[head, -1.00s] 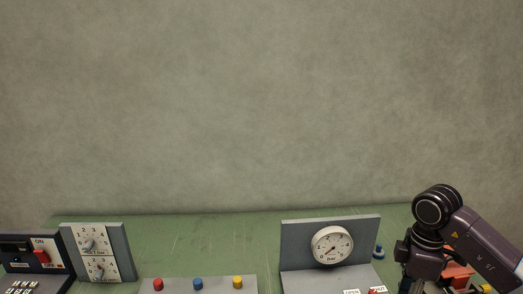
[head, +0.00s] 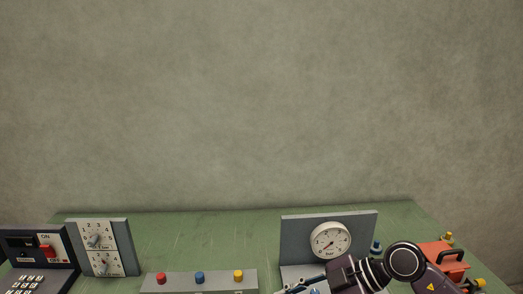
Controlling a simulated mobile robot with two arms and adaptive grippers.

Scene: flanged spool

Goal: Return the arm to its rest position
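My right arm (head: 403,262) comes in at the lower right of the head view. Its dark wrist points left, in front of the gauge panel (head: 290,237). A small part of what looks like my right gripper (head: 303,287) shows at the bottom edge, low in front of the panel's base. Its fingertips are cut off or too small to make out, so I cannot tell whether it is open or holds anything. My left gripper and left arm are out of view.
A green table (head: 190,240) stands against a plain wall. A keypad box (head: 35,250), a dial panel (head: 103,247) and a button box (head: 200,284) stand left of my arm. A red-orange box (head: 437,256) with a black handle and a small blue part (head: 376,247) are close to my arm.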

